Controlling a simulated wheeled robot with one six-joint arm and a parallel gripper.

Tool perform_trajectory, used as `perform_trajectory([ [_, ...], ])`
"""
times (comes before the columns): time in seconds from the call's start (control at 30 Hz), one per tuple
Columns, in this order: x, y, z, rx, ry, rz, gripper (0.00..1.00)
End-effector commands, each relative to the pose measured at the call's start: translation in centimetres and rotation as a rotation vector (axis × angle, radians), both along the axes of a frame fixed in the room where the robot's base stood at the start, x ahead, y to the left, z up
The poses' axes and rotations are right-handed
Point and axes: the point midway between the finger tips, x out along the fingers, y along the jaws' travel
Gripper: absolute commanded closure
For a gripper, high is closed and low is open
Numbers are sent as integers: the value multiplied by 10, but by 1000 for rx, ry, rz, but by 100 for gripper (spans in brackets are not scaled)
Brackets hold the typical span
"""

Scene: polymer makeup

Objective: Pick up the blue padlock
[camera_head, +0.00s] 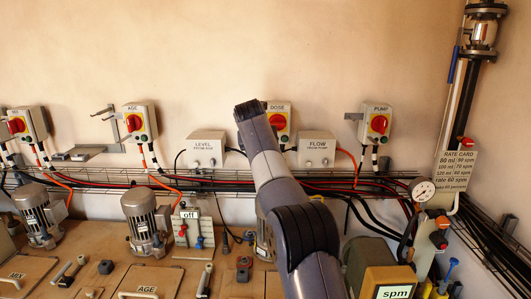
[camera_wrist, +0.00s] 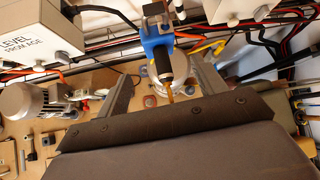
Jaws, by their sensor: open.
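In the wrist view, a bright blue body (camera_wrist: 157,45) with a black cylinder and a brass-coloured tip shows between and beyond my fingers. I cannot tell for sure whether it is the blue padlock. My gripper (camera_wrist: 161,70) is open, with its two grey fingers apart on either side of this blue body and nothing visibly clamped. I cannot tell how far away it is. In the head view, my arm covers the area below the DOSE switch box (camera_head: 278,118), and no blue padlock can be made out there.
The LEVEL box (camera_head: 206,149) and FLOW box (camera_head: 316,149) flank my arm on the wall. A cable tray with red and black cables (camera_head: 120,184) runs below. Motors (camera_head: 147,222) and small loose parts stand on the wooden bench. A pump box marked spm (camera_head: 388,280) is at right.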

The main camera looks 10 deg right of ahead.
Motion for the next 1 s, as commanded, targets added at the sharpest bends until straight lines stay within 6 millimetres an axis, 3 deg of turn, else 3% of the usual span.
perform_trajectory([
  [0.43, 33, -13, -29, 1, 1, -1, 34],
  [0.77, 37, -15, -35, 2, -1, -1, 34],
  [1.0, 37, -14, -35, 2, -1, -1, 51],
])
